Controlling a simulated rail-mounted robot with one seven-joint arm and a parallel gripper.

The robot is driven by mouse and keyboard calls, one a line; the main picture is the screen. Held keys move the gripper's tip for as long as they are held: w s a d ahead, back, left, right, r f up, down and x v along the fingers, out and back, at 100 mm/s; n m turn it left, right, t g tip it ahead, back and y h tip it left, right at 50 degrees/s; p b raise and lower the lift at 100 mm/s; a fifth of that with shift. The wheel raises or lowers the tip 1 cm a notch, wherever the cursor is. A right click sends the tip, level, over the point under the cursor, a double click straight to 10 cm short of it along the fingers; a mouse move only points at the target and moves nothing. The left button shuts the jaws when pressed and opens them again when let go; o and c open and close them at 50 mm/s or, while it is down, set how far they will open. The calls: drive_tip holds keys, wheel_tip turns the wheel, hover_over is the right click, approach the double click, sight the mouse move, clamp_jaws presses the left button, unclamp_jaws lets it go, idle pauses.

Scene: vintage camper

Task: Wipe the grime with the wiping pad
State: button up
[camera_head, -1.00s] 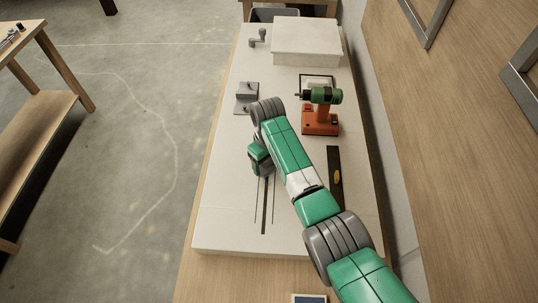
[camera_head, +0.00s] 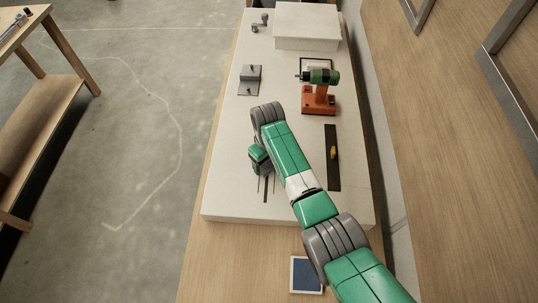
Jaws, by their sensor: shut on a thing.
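My gripper (camera_head: 260,160) is low over the near left part of the pale worktop (camera_head: 225,195). Its fingertips are hidden under the green wrist. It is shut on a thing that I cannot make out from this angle. I cannot pick out the wiping pad with certainty. No clear patch of grime shows.
A red and green machine (camera_head: 319,95) stands right of centre. A black strip with a yellow part (camera_head: 333,165) lies before it. A grey block (camera_head: 250,78) stands left, a white box (camera_head: 307,28) at the back. A blue square with a pale border (camera_head: 306,276) lies in front.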

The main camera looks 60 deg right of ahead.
wheel_tip(320, 180, up, 4)
drive_tip(key=shift+f+p, duration=0.1)
drive_tip(key=shift+p, duration=1.1)
wheel_tip(320, 180, up, 4)
drive_tip(key=p, duration=0.4)
drive_tip(key=shift+r, duration=0.25)
drive_tip(key=shift+a, duration=0.1)
